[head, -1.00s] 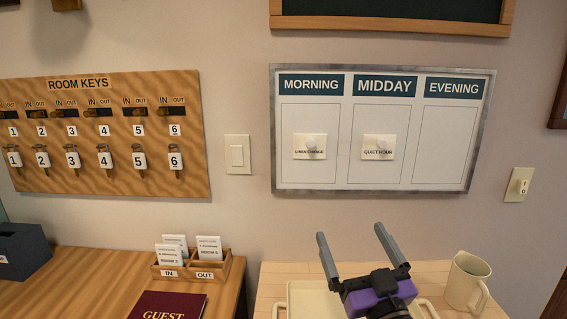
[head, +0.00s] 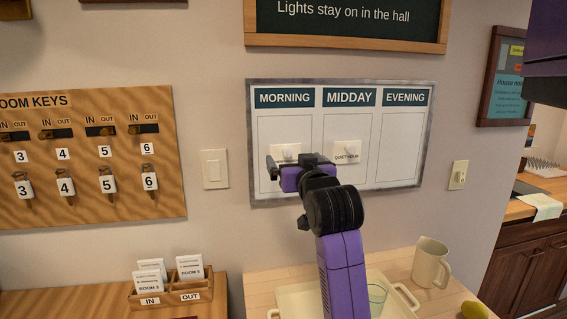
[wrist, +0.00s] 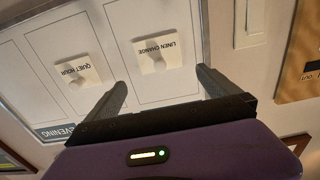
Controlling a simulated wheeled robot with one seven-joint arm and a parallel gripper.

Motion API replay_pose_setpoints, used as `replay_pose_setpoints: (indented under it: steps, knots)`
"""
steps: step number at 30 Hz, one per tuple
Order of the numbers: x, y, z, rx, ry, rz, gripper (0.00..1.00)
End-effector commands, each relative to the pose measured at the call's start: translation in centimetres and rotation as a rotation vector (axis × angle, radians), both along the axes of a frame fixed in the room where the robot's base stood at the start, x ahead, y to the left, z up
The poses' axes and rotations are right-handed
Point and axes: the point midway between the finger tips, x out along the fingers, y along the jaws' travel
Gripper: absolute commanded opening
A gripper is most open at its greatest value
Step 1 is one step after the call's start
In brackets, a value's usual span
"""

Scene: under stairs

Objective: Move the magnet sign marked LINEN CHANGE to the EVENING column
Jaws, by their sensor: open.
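The LINEN CHANGE magnet sign (head: 284,152) is a white plate with a round knob in the MORNING column of the whiteboard (head: 337,196). My gripper (head: 292,166) is in front of its lower part in the head view. In the wrist view, which is turned upside down, the sign (wrist: 162,48) shows whole, beyond and between the open, empty fingers (wrist: 162,82). I see no contact with it. The EVENING column (head: 402,148) is empty. The QUIET HOUR sign (head: 347,151) is in the MIDDAY column, also in the wrist view (wrist: 77,70).
A room-keys board (head: 100,195) and a light switch (head: 214,168) are left of the whiteboard. Another switch (head: 458,174) is to its right. Below stand a tray (head: 290,299), a glass (head: 377,296) and a mug (head: 431,262). A dark framed board (head: 345,28) hangs above.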

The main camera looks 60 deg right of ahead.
Motion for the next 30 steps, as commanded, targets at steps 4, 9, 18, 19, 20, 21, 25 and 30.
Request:
replay_pose_setpoints:
  steps: [4,9,18,19,20,21,25,30]
  knots:
    - [0.7,-0.8,-0.1,0.009,0.005,0.0,1.0]
    - [2.3,-2.7,0.0,0.009,0.005,0.001,1.0]
    - [4.6,-5.4,-0.1,0.007,0.004,0.001,1.0]
    - [4.7,-5.5,-0.1,0.006,0.004,0.001,1.0]
    - [4.8,-5.6,-0.1,0.006,0.004,0.001,1.0]
    - [4.9,-5.7,-0.1,0.006,0.004,0.001,1.0]
    - [5.0,-5.8,-0.2,0.007,0.003,0.001,1.0]
    - [5.0,-5.8,-0.2,0.007,0.003,0.001,0.98]
